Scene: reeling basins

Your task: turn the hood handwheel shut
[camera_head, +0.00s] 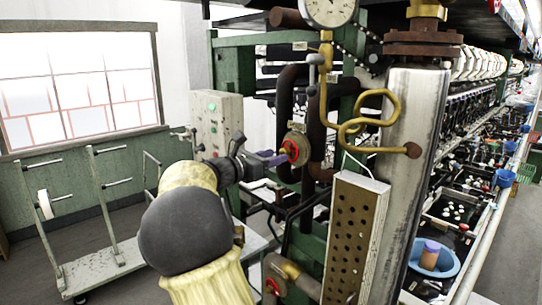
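A small red handwheel (291,150) sits on a round grey valve body among dark rusty pipes, in the middle of the head view. My gripper (280,157) reaches it from the left, with purple finger parts at the wheel's left edge. The fingers overlap the wheel's edge in this view. I cannot tell whether they touch or grip it, or how far apart they are. A second red handwheel (272,286) shows lower down on another pipe, partly cut off by pipes. No label shows which wheel belongs to the hood.
A grey control box (216,122) stands behind my arm. A bent yellow pipe (372,122), a pressure gauge (329,10) and a perforated box (353,235) crowd the right side. A trolley (90,268) stands at left. Basins line the aisle at far right.

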